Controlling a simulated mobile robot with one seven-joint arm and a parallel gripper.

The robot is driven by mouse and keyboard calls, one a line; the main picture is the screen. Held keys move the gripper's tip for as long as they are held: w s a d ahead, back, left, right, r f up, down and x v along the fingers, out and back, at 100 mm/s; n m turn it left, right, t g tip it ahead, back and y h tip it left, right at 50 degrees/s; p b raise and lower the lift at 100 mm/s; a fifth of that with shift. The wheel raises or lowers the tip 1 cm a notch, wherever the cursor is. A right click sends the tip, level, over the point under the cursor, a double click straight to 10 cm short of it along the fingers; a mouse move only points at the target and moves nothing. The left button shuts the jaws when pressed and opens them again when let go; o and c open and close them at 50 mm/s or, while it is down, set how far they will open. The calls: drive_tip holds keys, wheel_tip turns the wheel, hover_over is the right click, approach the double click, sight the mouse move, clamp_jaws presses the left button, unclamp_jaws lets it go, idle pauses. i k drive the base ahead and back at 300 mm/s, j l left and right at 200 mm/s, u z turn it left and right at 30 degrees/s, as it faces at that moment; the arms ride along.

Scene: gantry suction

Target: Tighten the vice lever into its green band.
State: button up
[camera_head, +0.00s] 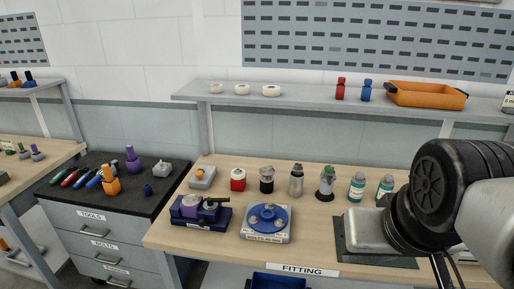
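My arm, white with thick black joints, fills the right side of the head view, well to the right of this device. The fingers of my gripper do not show, so whether it holds anything is hidden.
A round blue fixture (267,218) on a grey block sits right of the vice. Several bottles and small parts line the bench behind, including a red-and-white container (238,180). A shelf (310,99) with an orange tray (426,95) hangs above. A black-topped tool cabinet (98,222) stands left.

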sight(210, 200)
drive_tip(key=i+j+u, duration=0.1)
drive_tip(key=i+j, duration=0.15)
drive_tip(key=j, duration=0.2)
drive_tip(key=i+j, duration=0.25)
drive_tip(key=j, duration=0.2)
drive_tip(key=i+j+u, duration=0.15)
drive_tip(key=j, duration=0.25)
drive_tip(key=i, duration=0.1)
